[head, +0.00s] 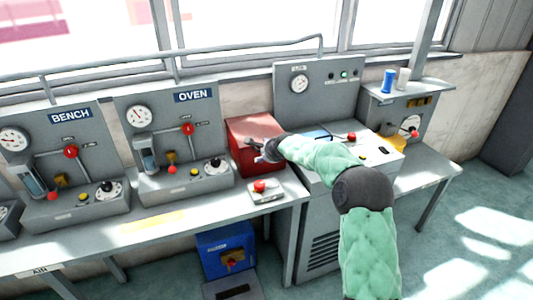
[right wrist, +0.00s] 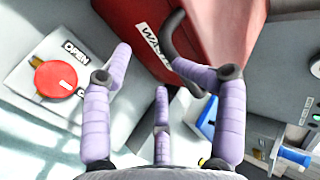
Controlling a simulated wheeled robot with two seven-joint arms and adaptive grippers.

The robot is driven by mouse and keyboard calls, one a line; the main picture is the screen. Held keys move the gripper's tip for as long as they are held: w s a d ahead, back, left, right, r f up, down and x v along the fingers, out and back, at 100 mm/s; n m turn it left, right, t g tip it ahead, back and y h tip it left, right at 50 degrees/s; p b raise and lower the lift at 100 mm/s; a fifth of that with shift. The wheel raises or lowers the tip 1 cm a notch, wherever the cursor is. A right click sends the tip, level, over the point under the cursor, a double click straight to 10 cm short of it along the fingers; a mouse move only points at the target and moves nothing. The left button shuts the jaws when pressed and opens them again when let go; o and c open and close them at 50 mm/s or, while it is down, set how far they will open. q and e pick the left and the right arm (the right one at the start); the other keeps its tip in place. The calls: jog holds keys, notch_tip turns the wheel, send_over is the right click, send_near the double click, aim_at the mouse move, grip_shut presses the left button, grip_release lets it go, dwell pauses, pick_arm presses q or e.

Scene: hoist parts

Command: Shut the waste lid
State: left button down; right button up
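The red waste bin (head: 253,136) stands on the bench between the OVEN panel and the grey cabinet. In the right wrist view its red face (right wrist: 138,18) carries a white label, partly hidden, starting "WAS". A curved black handle (right wrist: 169,32) stands out from the red face, close to the right-hand finger. I cannot tell how far the lid is open. My right gripper (head: 258,150) is at the bin's front; its purple fingers (right wrist: 150,75) are spread apart, with nothing clearly held between them. Whether a finger touches the handle is unclear. My left gripper is out of view.
A small box with a red button (head: 260,186), marked OPEN in the wrist view (right wrist: 58,79), sits in front of the bin. The OVEN panel (head: 165,105) is to the left. The grey cabinet (head: 318,80) is behind and right. A blue box (head: 226,240) is below the bench.

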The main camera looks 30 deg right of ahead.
jog(key=shift+s+a+f, duration=0.25)
jog(key=shift+s+f, duration=0.05)
jog(key=shift+f, duration=0.25)
jog(key=r+v, duration=0.1)
jog(key=v, duration=1.1)
jog(key=shift+w+d, duration=0.15)
jog(key=shift+d, duration=0.05)
